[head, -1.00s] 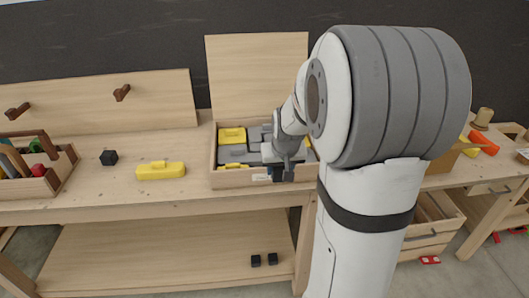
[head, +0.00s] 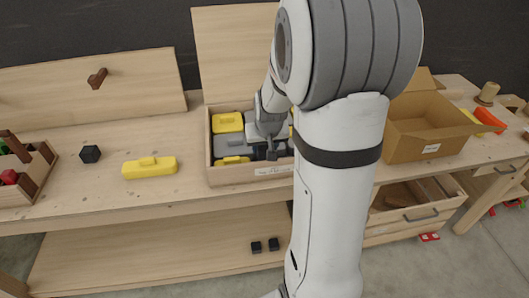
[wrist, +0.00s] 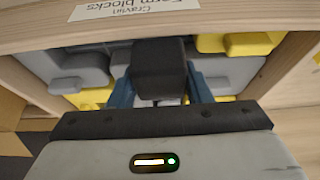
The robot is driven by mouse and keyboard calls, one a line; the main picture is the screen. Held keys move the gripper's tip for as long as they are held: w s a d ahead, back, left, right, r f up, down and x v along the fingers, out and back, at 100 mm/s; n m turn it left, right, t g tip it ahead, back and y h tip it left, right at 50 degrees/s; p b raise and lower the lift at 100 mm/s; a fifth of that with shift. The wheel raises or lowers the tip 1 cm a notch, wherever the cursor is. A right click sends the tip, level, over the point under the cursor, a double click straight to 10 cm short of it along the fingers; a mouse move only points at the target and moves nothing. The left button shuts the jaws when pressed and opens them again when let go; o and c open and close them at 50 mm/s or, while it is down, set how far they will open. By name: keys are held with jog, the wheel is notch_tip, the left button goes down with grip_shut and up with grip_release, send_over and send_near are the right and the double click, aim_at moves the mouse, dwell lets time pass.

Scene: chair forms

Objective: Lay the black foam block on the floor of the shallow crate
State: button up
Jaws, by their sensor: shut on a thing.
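The shallow crate (head: 240,178) stands on the workbench, with a label on its front wall. It holds yellow and grey foam blocks. Its wall and label also show in the wrist view (wrist: 30,38). My gripper (head: 271,153) is over the right part of the crate, partly hidden by my arm. In the wrist view, my gripper (wrist: 160,92) is shut on a black foam block (wrist: 160,66), with a blue finger on each side. Grey and yellow blocks show behind it. I cannot tell whether the held block touches anything beneath.
A yellow block (head: 150,168) and a black cube (head: 90,154) lie left of the crate. An open cardboard box (head: 428,142) stands to the right. A wooden tote (head: 28,185) is at the far left. Two small black cubes (head: 265,246) lie on the lower shelf.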

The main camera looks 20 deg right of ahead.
jog(key=shift+s+d+f, duration=0.1)
jog(key=shift+f, duration=1.15)
jog(key=shift+d+f, duration=0.1)
jog(key=shift+f, duration=1.1)
jog(key=shift+f, duration=0.15)
jog(key=o, duration=0.6)
jog(key=shift+o, duration=0.2)
